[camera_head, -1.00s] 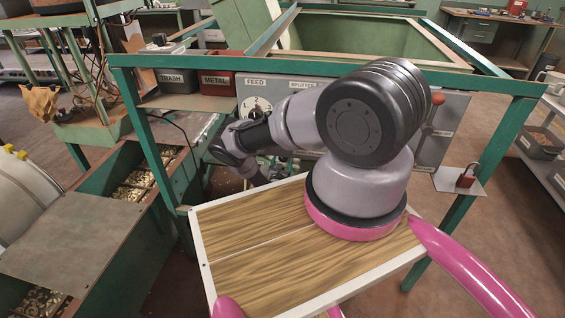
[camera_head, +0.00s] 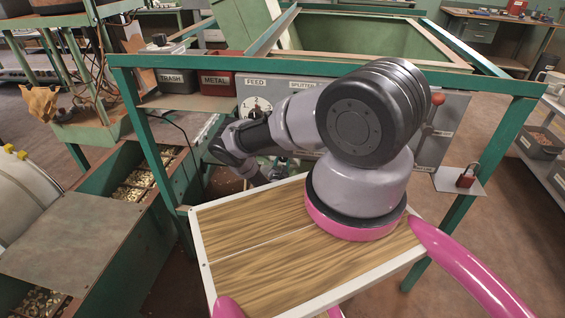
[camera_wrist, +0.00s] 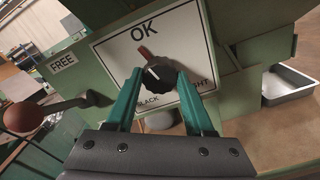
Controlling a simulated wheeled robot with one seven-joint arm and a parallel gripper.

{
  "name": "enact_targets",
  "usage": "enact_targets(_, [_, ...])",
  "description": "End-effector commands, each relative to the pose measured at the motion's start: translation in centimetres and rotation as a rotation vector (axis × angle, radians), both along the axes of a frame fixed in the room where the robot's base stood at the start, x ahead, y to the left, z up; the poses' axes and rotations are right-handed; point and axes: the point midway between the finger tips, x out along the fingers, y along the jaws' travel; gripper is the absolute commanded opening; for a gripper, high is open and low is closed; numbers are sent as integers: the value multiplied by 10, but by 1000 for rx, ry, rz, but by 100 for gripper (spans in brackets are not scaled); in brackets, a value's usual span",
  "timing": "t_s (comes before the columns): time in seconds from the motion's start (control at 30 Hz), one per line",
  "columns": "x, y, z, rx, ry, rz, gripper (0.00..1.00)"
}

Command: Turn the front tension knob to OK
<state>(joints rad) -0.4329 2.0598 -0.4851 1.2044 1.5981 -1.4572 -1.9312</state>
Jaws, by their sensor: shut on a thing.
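The red pointer is turned up and slightly left, toward the OK mark. My gripper (camera_wrist: 161,80) has its two green fingers on either side of the knob, shut on it. In the head view my arm hides the knob and the gripper.
A lever with a reddish-brown ball (camera_wrist: 22,116) stands left of the dial, near a FREE label (camera_wrist: 63,64). A metal tray (camera_wrist: 287,84) lies to the right. In the head view, a FEED dial (camera_head: 256,107) is on the grey panel behind my arm.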

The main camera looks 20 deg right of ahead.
Motion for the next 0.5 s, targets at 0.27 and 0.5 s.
enact_targets(0.27, [-1,0,-1,150,-100,0,0])
enact_targets(0.5, [-1,0,-1,229,-153,0,0])
